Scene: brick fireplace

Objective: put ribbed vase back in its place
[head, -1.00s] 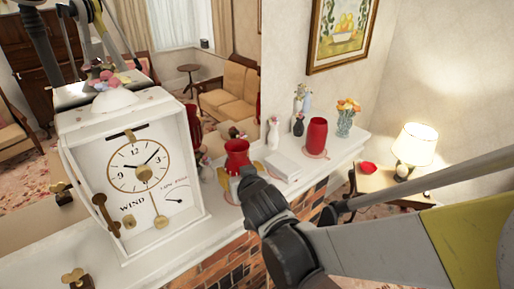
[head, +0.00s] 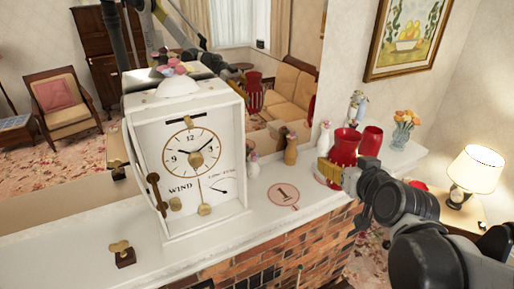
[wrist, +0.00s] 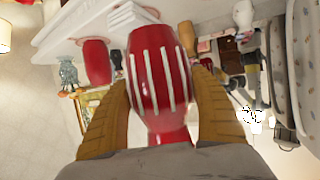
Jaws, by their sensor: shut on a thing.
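The ribbed vase (head: 345,147) is red and sits in my gripper (head: 338,172) over the right part of the white mantel (head: 240,228). In the wrist view the vase (wrist: 158,65) shows white vertical ribs, and the two yellow-brown fingers of my gripper (wrist: 160,90) close on it from both sides. A round pink marker with a "1" (head: 283,194) lies bare on the mantel between the clock and the vase. A plain red vase (head: 371,139) stands farther right. I cannot tell the held vase's exact height above the mantel.
A large white clock (head: 190,160) stands left of the marker. Small figurines (head: 291,147) stand along the back, and a flower vase (head: 402,130) at the far right end. A winding key (head: 122,253) lies at the left. The mantel's front edge drops to brick.

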